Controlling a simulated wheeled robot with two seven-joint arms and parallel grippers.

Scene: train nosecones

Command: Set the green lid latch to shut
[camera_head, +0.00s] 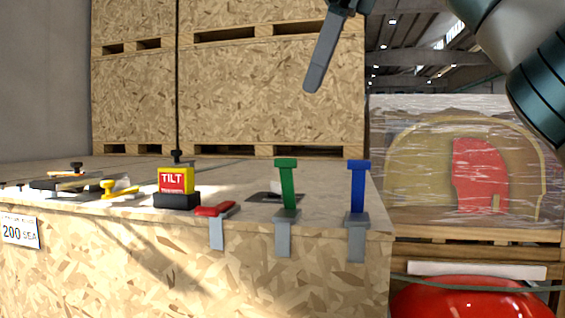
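The green lid latch (287,185) stands at the front edge of the wooden crate lid. Its green handle points up, leaning very slightly, above a grey bracket that hangs over the crate's front face. My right gripper (316,78) is at the top of the view, above the green latch and apart from it. Only one long grey finger shows, pointing down. The rest of the gripper is cut off by the frame, so its opening cannot be judged. My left gripper is out of view.
A blue latch (358,185) stands upright to the right of the green one. A red latch (214,210) lies flat to the left. A yellow TILT indicator (175,182) and small tools stand farther left. Stacked crates (270,90) rise behind. Wrapped red goods (480,175) are at right.

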